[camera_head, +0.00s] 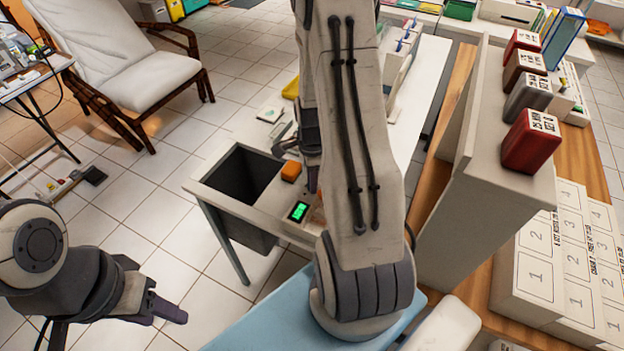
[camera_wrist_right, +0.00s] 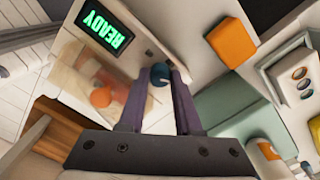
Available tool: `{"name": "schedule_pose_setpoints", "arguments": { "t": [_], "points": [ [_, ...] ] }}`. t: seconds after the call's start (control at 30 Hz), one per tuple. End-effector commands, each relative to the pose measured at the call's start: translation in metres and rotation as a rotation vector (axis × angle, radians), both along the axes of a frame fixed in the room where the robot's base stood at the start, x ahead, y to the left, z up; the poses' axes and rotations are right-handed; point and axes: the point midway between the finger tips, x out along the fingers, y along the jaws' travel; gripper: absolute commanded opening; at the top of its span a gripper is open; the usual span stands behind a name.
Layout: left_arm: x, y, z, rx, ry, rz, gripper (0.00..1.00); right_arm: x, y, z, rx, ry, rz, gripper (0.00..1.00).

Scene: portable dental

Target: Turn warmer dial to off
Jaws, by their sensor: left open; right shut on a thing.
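The warmer has a dark panel with a green display reading READY (camera_wrist_right: 103,36), which also shows small in the head view (camera_head: 299,211). The dial's pointer and markings cannot be made out. In the head view my right arm hides the dial and most of that gripper. My left gripper (camera_head: 166,310) is open and empty at the lower left, well away from the warmer.
An orange block (camera_head: 291,171) lies near the display and shows in the wrist view (camera_wrist_right: 231,42). A dark open bin (camera_head: 243,176) is left of it. A grey shelf unit (camera_head: 455,220) with several labelled boxes stands at right. A reclining chair (camera_head: 145,75) is at upper left, with open floor between.

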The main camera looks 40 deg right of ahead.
Motion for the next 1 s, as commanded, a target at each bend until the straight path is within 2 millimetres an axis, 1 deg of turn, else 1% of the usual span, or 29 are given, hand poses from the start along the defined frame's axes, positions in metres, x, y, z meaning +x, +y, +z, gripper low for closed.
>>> {"name": "schedule_pose_setpoints", "arguments": {
  "t": [0.27,1.0],
  "points": [
    [0.000,0.000,0.003,0.000,0.000,0.000,0.50,0.000,0.000,0.001,0.001,0.000,0.149,0.00],
    [0.000,0.000,0.012,0.000,0.000,0.000,0.50,0.000,0.000,0.001,0.001,0.000,0.842,0.00]
  ]
}}
